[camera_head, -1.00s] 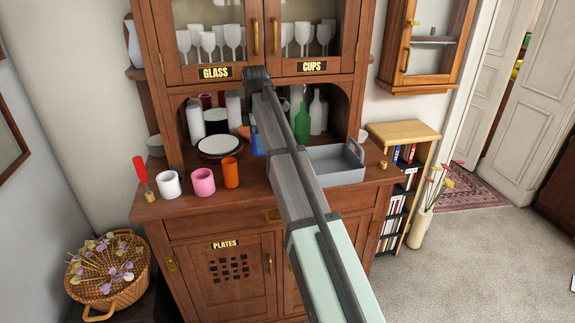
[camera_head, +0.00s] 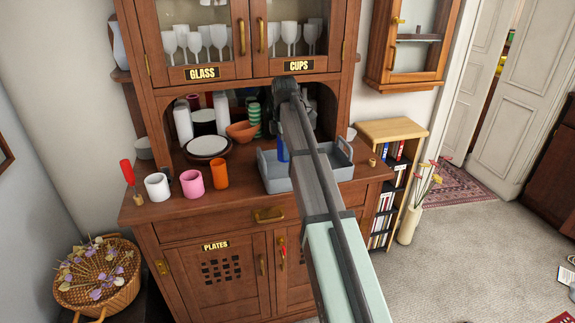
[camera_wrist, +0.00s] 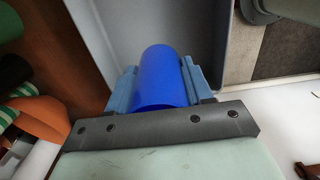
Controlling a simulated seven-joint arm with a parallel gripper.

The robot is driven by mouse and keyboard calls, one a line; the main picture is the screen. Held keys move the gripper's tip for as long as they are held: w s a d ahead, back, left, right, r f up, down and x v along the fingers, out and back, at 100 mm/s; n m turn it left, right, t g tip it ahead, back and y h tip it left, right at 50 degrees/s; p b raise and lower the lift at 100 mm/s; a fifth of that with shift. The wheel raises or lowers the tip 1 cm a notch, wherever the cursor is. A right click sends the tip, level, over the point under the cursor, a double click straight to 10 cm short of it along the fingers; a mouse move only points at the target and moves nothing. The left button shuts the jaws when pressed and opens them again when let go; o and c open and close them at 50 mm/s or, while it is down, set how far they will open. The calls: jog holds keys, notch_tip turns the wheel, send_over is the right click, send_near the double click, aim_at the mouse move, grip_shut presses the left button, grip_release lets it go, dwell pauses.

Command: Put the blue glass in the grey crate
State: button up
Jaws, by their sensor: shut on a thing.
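The blue glass (camera_wrist: 163,75) is held between the two blue-grey fingers of my gripper (camera_wrist: 160,80) in the wrist view. In the head view a strip of the blue glass (camera_head: 282,150) shows just left of my arm, which hides the fingers. The grey crate (camera_head: 276,182) stands on the cabinet counter, its middle covered by my arm. In the head view the glass appears over or within the crate's outline; its exact height is hard to tell. Grey crate walls (camera_wrist: 190,25) show beyond the glass in the wrist view.
A white cup (camera_head: 157,187), a pink cup (camera_head: 192,183) and an orange cup (camera_head: 220,174) stand left of the crate. An orange bowl (camera_head: 242,131) and stacked plates (camera_head: 207,145) are behind. The upper cabinet (camera_head: 246,72) overhangs the niche.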

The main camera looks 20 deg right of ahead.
jog(key=shift+f, duration=3)
jog(key=o, duration=1.1)
jog(key=shift+f, duration=0.15)
notch_tip(320, 180, up, 12)
jog(key=shift+r, duration=0.2)
